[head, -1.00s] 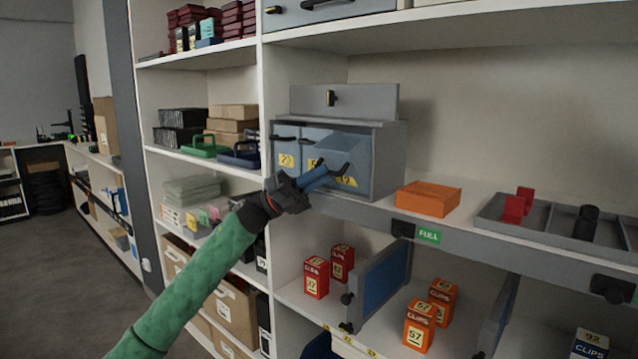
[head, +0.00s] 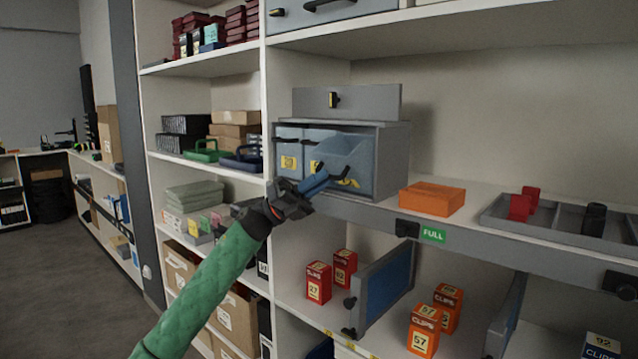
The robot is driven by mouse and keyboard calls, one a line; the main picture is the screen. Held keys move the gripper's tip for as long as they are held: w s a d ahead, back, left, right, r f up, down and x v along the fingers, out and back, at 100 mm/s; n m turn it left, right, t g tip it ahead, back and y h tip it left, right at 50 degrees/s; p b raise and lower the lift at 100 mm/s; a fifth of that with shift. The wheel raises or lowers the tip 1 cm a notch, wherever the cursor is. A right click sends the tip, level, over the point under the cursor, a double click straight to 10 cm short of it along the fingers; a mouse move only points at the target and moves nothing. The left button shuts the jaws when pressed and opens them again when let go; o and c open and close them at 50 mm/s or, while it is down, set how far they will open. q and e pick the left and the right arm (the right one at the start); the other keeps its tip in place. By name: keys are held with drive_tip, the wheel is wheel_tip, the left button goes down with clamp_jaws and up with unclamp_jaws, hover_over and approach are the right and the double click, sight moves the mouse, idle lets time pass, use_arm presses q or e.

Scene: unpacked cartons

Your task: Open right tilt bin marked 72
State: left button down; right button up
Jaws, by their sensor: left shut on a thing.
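A grey cabinet (head: 392,160) on the middle shelf holds a row of blue tilt bins with yellow number labels. The right tilt bin (head: 346,150) leans out at the front, its dark handle lower than the other bins' handles. Its yellow label is partly covered and I cannot read the full number. The left bin (head: 289,147) and the middle bin look upright. My left gripper (head: 326,183), with blue fingers on a green arm, is shut at the right bin's handle, in front of the cabinet. The fingers hide part of the bin front. My right gripper is not in view.
An orange box (head: 432,198) sits right of the cabinet, then a grey tray (head: 562,226) with red and black pieces. Below are red and orange clip boxes (head: 318,281) and an open blue-panelled flap (head: 386,287). A grey panel (head: 375,102) stands on the cabinet.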

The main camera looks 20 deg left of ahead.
use_arm(q)
drive_tip(key=c, duration=1.5)
unclamp_jaws()
drive_tip(key=shift+b+v, duration=0.5)
drive_tip(key=shift+v, duration=3.4)
